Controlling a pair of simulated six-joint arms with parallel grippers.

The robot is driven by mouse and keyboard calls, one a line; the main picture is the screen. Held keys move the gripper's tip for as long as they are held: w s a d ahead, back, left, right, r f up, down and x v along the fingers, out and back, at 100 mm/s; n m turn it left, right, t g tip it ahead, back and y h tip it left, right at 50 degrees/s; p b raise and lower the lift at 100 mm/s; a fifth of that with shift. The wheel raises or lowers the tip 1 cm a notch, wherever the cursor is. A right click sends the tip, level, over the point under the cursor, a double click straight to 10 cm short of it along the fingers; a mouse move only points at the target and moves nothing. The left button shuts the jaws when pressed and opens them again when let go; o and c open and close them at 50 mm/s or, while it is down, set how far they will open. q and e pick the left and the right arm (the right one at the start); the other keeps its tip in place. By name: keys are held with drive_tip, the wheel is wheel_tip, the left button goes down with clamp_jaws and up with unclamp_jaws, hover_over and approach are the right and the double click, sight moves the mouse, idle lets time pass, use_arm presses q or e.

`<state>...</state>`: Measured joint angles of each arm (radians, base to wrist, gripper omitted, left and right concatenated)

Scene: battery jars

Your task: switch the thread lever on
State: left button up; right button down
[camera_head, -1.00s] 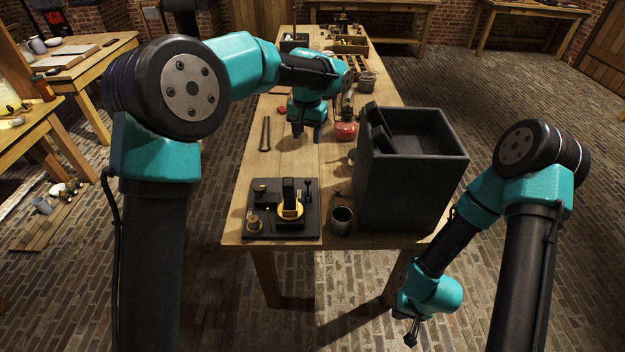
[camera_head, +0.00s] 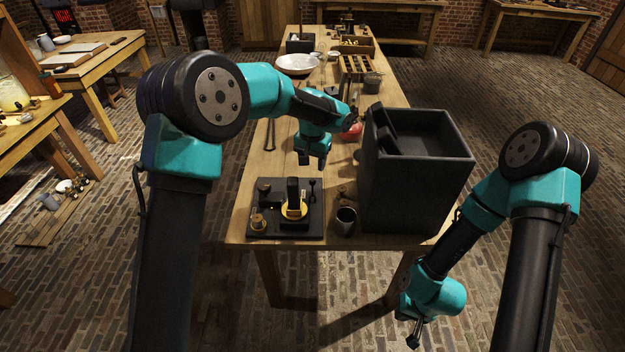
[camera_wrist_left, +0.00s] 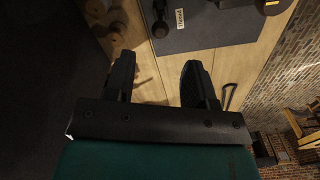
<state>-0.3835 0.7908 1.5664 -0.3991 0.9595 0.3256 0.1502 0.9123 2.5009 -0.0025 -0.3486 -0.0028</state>
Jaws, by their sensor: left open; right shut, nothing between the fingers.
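The thread lever (camera_head: 312,188) is a small dark lever at the back right corner of a black board (camera_head: 270,228) on the bench. In the left wrist view the lever (camera_wrist_left: 160,22) stands beside a small pale label (camera_wrist_left: 179,18), whose word is hard to read. The board also carries a yellow disc (camera_head: 292,211) with an upright black block. My left gripper (camera_head: 312,163) is open and empty, pointing down just behind the lever; in its wrist view the fingers (camera_wrist_left: 158,75) are apart, with bare bench between them. My right gripper (camera_head: 415,336) is shut and empty, low in front of the bench.
A tall black bin (camera_head: 415,195) stands right of the board. A metal cup (camera_head: 345,222) and a small brown item (camera_head: 342,191) sit between them. A red object (camera_head: 350,132) and a white bowl (camera_head: 296,64) lie farther back. Bare bench lies behind the board.

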sight(313, 180)
use_arm(q)
wheel_tip(313, 180, down, 8)
drive_tip(key=shift+r, duration=0.15)
idle(0.3)
clamp_jaws()
idle(0.4)
